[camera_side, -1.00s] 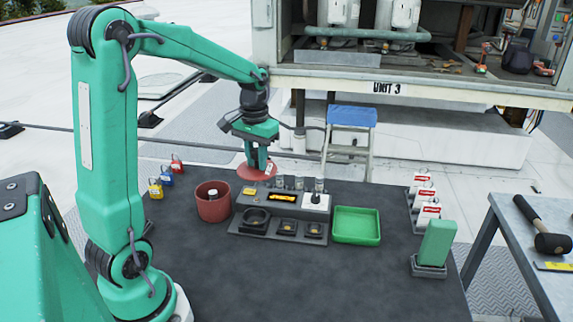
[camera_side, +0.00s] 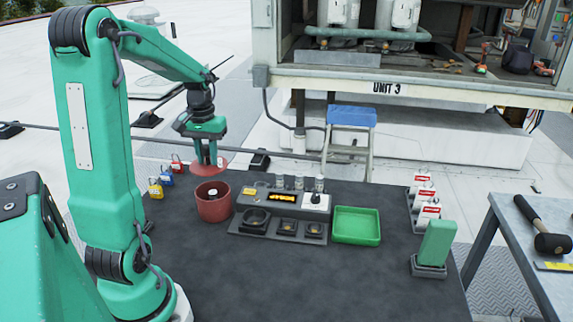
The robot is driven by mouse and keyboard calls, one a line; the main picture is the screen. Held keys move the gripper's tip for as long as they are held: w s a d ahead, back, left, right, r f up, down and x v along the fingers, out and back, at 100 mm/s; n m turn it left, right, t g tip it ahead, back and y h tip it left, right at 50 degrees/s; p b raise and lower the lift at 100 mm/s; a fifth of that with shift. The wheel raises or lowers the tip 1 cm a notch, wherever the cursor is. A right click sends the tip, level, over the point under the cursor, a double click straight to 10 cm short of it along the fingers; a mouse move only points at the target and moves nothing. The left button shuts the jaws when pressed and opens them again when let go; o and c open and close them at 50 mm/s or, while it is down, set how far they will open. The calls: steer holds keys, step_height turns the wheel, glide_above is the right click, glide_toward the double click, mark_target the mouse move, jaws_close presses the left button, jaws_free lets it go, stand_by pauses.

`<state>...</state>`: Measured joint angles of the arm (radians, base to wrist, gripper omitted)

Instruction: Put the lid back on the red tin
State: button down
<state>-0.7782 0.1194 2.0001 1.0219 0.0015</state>
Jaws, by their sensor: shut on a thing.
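The red tin (camera_side: 213,206) stands open on the dark work mat, with something small and pale inside it. My gripper (camera_side: 212,160) is shut on the red lid (camera_side: 208,168). The lid is a flat red disc, held above the tin and a little behind its opening in the picture. The lid and tin look apart, with a gap between them. The fingertips are small here and partly merge with the lid.
Coloured padlocks (camera_side: 162,182) stand left of the tin. A dark instrument block (camera_side: 285,213) with small jars is close on its right, then a green tray (camera_side: 357,225). A green block (camera_side: 435,243) stands at the right. The front of the mat is clear.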

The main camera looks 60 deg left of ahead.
steer(key=shift+f, duration=0.15)
steer(key=shift+f, duration=3.25)
steer(key=shift+f, duration=0.7)
steer(key=c, duration=1.1)
jaws_free()
steer(key=shift+r, duration=0.1)
